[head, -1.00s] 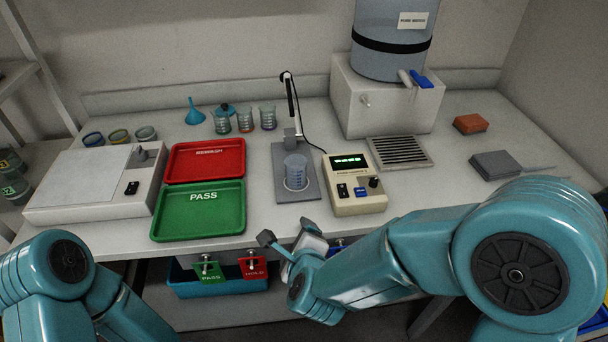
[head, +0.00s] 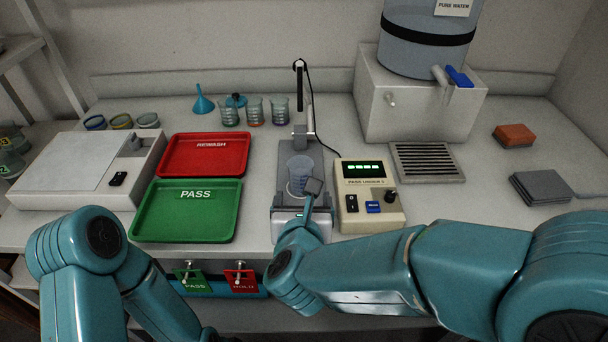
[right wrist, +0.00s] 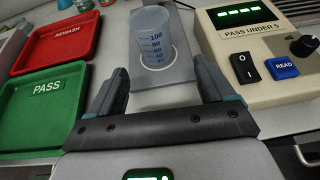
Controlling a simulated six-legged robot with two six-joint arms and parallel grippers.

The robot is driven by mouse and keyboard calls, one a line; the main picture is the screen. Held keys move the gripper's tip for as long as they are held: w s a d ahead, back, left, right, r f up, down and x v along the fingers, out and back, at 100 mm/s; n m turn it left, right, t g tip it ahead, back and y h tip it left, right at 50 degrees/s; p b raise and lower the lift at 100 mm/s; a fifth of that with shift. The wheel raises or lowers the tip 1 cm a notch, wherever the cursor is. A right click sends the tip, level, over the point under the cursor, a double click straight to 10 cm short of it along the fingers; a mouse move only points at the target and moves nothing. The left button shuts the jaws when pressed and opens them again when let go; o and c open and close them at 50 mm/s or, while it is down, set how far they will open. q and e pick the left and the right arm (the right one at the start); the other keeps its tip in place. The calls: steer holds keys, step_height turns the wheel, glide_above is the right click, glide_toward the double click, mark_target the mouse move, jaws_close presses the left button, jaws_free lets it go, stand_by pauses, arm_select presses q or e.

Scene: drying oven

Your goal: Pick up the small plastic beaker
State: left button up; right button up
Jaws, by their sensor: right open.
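The small plastic beaker (head: 299,172) is clear bluish with printed graduations and stands upright on the grey stand plate (head: 287,208) below the probe. It also shows in the right wrist view (right wrist: 153,40), ahead of and between my fingers. My right gripper (right wrist: 163,85) is open and empty, with the beaker beyond its fingertips. In the head view my right gripper (head: 306,200) is at the near side of the beaker and hides part of its lower front. My left arm is at the lower left; its gripper is out of view.
A beige meter (head: 368,210) stands close right of the stand. Green PASS (head: 165,222) and red REWASH (head: 175,155) trays lie left. The probe arm (head: 303,100) rises behind the beaker. Several glass beakers (head: 255,112) and a water tank (head: 425,40) stand at the back.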

mark_target(300, 183)
steer(key=x, duration=0.3)
steer(key=shift+w+a+f, duration=0.15)
steer(key=shift+w, duration=0.05)
steer(key=x, duration=0.1)
steer(key=p+x, duration=0.1)
steer(key=x, duration=0.3)
steer(key=shift+w+a, duration=0.1)
steer(key=shift+w, duration=0.25)
steer(key=shift+r, duration=0.25)
steer(key=c, duration=1.1)
steer(key=shift+r, duration=0.1)
step_height(300, 183, up, 20)
steer(key=p, duration=0.4)
